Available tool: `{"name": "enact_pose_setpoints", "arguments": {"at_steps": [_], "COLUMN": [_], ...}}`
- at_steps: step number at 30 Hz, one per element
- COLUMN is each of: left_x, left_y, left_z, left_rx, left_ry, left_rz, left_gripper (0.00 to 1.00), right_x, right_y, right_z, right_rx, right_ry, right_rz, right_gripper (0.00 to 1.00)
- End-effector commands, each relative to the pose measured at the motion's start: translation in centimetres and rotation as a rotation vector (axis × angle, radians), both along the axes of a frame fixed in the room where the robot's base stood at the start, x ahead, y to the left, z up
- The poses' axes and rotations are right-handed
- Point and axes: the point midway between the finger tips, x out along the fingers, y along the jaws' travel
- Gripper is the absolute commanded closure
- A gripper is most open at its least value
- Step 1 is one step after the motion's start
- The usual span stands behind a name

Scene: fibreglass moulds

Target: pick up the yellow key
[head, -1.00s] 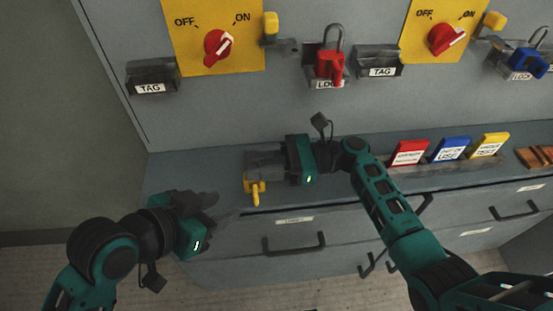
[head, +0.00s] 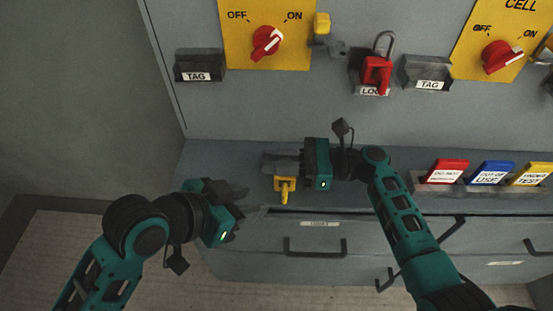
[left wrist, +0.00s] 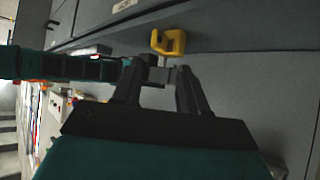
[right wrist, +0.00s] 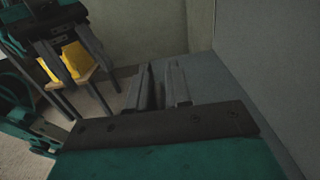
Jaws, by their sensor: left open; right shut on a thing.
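The yellow key (head: 285,188) is at the front edge of the grey shelf, below the right gripper's fingers in the head view. My right gripper (head: 268,164) reaches in from the right, with its fingers shut on the key. In the right wrist view, its fingers (right wrist: 160,80) are close together and the gripped part is hidden. My left gripper (head: 243,202) is open and empty, left of the key and apart from it. In the left wrist view, the key (left wrist: 170,42) shows beyond the left fingers, against the right gripper's fingers.
The shelf (head: 225,160) has free room at its left end. Red (head: 446,171), blue (head: 491,172) and yellow (head: 532,174) cards stand to the right. A drawer handle (head: 315,247) juts out below. A red padlock (head: 376,70) hangs on the panel above.

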Motion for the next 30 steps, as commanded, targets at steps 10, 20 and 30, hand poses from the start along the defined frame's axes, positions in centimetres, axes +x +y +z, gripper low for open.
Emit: {"name": "enact_pose_setpoints", "arguments": {"at_steps": [10, 20, 30], "left_x": [0.1, 1.6, 2.6], "left_y": [-0.2, -5.0, -9.5], "left_z": [0.0, 0.6, 2.0], "left_rx": [-0.004, -0.114, -0.055], "left_ry": [0.006, 0.248, 0.619], "left_rz": [-0.001, -0.001, 0.082], "left_gripper": [0.57, 0.57, 0.57], "right_x": [0.0, 0.0, 0.0], "right_y": [0.0, 0.0, 0.0], "right_z": [0.0, 0.0, 0.0], "right_rx": [-0.001, -0.001, -0.001], "right_ry": [0.0, 0.0, 0.0], "right_rz": [0.0, 0.0, 0.0], "right_gripper": [1.0, 1.0, 1.0]}}
